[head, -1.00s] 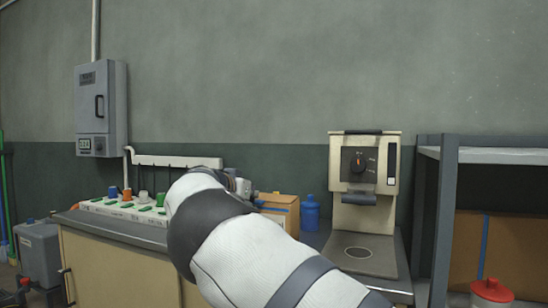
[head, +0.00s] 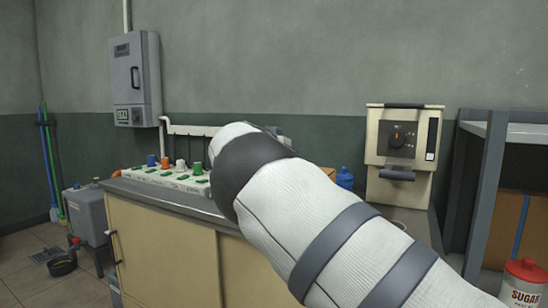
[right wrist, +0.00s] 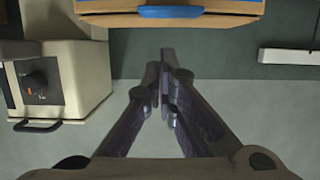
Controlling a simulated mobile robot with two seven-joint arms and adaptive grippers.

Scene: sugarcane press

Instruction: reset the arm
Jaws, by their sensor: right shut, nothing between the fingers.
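My right arm comes in from the lower right of the head view, and its large white and dark links cover the middle of the counter. My right gripper (right wrist: 168,68) shows in the right wrist view. Its two dark fingers meet at the tips with nothing between them, in front of the grey wall and below a cardboard box (right wrist: 190,18) with a blue band. In the head view the gripper is hidden behind the arm. My left gripper is in no view.
A beige machine with a dial (head: 404,140) stands at the right, next to a grey shelf (head: 490,180). A sugar canister (head: 524,283) is at the lower right. A white panel with coloured knobs (head: 172,180) and a blue bottle (head: 345,178) are on the counter (head: 160,240). Floor shows at left.

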